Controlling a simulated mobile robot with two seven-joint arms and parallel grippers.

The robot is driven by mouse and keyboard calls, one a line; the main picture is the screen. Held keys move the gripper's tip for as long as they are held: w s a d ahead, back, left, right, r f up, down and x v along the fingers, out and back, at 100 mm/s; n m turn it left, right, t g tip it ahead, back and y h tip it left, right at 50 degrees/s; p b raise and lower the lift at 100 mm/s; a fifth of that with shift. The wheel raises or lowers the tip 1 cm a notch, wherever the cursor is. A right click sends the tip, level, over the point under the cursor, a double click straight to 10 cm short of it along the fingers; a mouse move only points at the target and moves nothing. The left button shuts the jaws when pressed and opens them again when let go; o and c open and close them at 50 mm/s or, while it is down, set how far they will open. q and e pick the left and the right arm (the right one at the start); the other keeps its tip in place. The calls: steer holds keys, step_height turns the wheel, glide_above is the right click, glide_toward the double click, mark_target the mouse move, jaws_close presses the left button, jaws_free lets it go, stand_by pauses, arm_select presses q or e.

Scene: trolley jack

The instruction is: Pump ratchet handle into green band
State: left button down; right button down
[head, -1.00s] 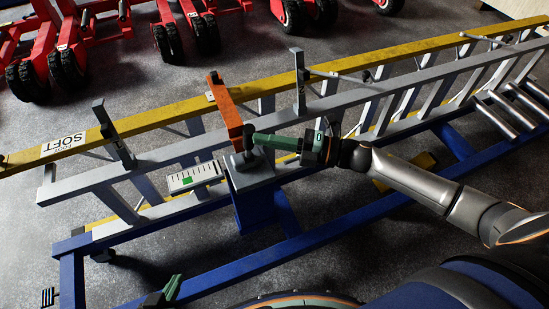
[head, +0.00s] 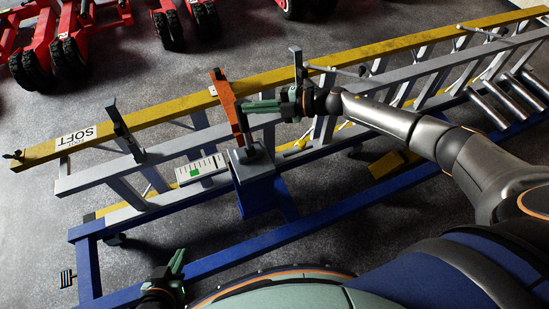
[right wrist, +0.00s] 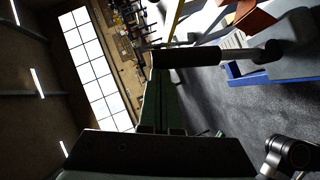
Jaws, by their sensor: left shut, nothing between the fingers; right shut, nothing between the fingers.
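The orange ratchet lever (head: 226,98) stands tilted above the grey-topped blue jack block (head: 258,183). The white gauge plate (head: 187,178) has dark ticks and a green band (head: 195,173); I cannot make out a pointer. My right gripper (head: 248,107) is shut with its green fingertips at the lever's right side, close to a dark handle grip. In the right wrist view the dark grip (right wrist: 205,56) lies across the fingertips, with the orange lever (right wrist: 254,22) beyond; contact is unclear. My left gripper (head: 178,262) is shut and empty at the bottom left, away from the jack.
A yellow rail (head: 160,112) marked SOFT and a grey ladder-like frame (head: 90,180) run behind the block. A blue base frame (head: 230,250) lies in front. Red wheeled machines (head: 35,50) stand at the back left. Bare floor (head: 40,220) shows at the left.

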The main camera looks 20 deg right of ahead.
arm_select(q)
steer(key=shift+s+f, duration=0.1)
steer(key=shift+s, duration=0.15)
arm_select(e)
steer(key=shift+w, duration=0.55)
arm_select(q)
steer(key=shift+d, duration=0.1)
steer(key=shift+w+r, duration=0.1)
steer(key=shift+r, duration=0.1)
